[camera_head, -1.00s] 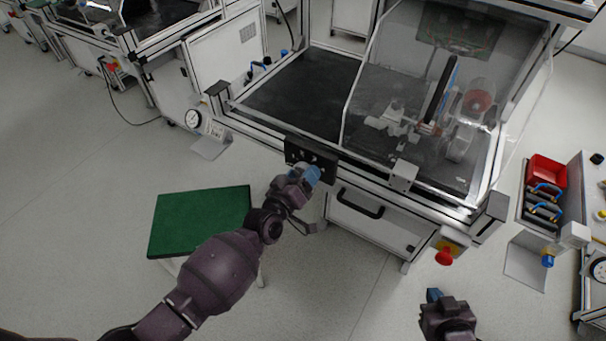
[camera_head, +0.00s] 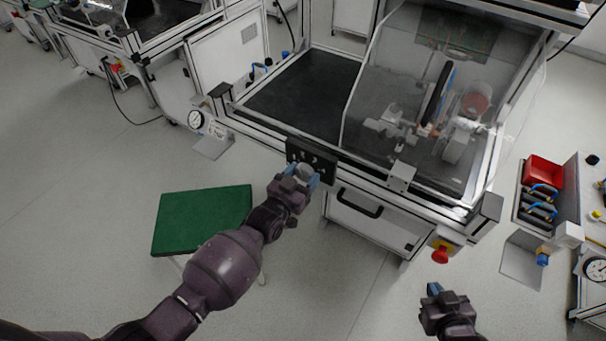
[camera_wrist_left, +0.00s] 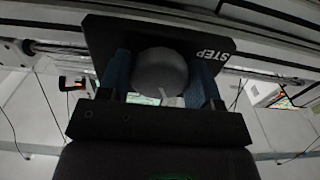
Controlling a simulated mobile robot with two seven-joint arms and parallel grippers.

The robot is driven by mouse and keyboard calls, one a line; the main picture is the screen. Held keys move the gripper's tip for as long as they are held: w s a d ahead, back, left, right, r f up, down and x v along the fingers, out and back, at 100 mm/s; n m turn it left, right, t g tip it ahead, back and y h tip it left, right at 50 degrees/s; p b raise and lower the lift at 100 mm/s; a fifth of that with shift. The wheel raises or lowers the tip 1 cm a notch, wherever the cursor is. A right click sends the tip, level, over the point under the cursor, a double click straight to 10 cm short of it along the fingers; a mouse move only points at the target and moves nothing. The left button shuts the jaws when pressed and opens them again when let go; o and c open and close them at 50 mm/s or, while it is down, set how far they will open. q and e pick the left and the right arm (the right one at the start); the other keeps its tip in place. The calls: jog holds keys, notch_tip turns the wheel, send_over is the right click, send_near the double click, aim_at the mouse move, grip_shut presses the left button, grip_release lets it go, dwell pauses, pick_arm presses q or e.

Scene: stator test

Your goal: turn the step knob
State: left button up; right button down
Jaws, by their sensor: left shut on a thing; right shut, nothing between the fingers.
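The step knob (camera_wrist_left: 160,72) is a round grey knob on a black panel marked STEP, seen in the left wrist view. A pale line shows at its lower edge. The black panel (camera_head: 296,151) is on the front rail of the test bench in the head view. My left gripper (camera_wrist_left: 161,82) has its blue fingers on both sides of the knob and is shut on it. In the head view my left gripper (camera_head: 306,174) is at the panel, hiding part of it. My right gripper (camera_head: 433,289) is shut and empty, low at the right, away from the panel.
A clear guard (camera_head: 400,60) covers the bench's right part. A drawer handle (camera_head: 359,203) is below the panel. A red emergency button (camera_head: 440,256) is at the bench's right corner. A green-topped stool (camera_head: 203,218) stands on the floor left of my arm.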

pick_arm(q)
jog(key=shift+m, duration=0.3)
dwell(0.4)
jog(key=o, duration=0.9)
jog(key=shift+a, duration=0.1)
jog(key=v, duration=1)
jog(key=shift+s+a+p, duration=0.1)
jog(key=shift+s+p, duration=0.25)
jog(key=shift+p, duration=0.05)
